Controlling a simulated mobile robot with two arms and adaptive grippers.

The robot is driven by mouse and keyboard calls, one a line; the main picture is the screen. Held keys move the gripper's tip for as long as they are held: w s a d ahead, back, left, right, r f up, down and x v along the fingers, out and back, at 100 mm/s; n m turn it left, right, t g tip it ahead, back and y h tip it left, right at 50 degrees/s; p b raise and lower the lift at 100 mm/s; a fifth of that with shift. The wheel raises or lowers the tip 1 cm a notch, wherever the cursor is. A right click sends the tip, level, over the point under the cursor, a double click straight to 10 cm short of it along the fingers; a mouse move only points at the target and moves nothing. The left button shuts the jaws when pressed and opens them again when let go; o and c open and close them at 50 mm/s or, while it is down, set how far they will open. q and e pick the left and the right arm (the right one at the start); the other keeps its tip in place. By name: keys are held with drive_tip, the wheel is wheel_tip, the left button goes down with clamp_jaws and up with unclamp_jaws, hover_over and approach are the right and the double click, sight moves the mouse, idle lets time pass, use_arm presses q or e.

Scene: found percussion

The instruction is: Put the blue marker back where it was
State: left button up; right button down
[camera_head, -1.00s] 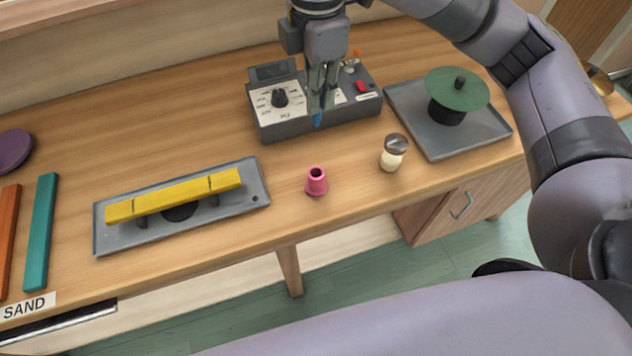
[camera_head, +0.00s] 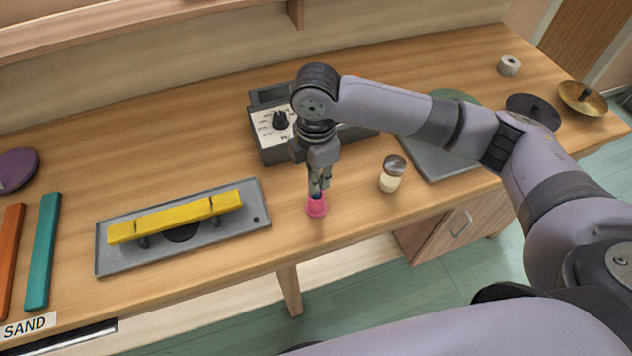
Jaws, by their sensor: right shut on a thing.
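My right gripper (camera_head: 318,187) points down directly above the small pink cup (camera_head: 316,208) near the front edge of the bench. It is shut on the blue marker (camera_head: 317,196), of which only a small dark blue bit shows between the fingertips and the cup. The marker's lower end is hidden, at or inside the cup's mouth; I cannot tell how deep. The cup stands upright. My left gripper is not in view.
A shaker jar (camera_head: 392,174) stands close to the right of the cup. A grey meter box (camera_head: 272,148) is behind, partly covered by my arm. A yellow bar on a grey tray (camera_head: 112,262) lies left. Bare bench separates tray and cup.

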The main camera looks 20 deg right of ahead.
sight(316, 198)
drive_tip(key=shift+f, duration=1.4)
drive_tip(key=shift+f, duration=0.15)
drive_tip(key=c, duration=1.6)
unclamp_jaws()
drive_tip(key=shift+c, duration=0.2)
wheel_tip(316, 198, up, 12)
drive_tip(key=shift+r+b, duration=0.2)
drive_tip(key=shift+b, duration=0.8)
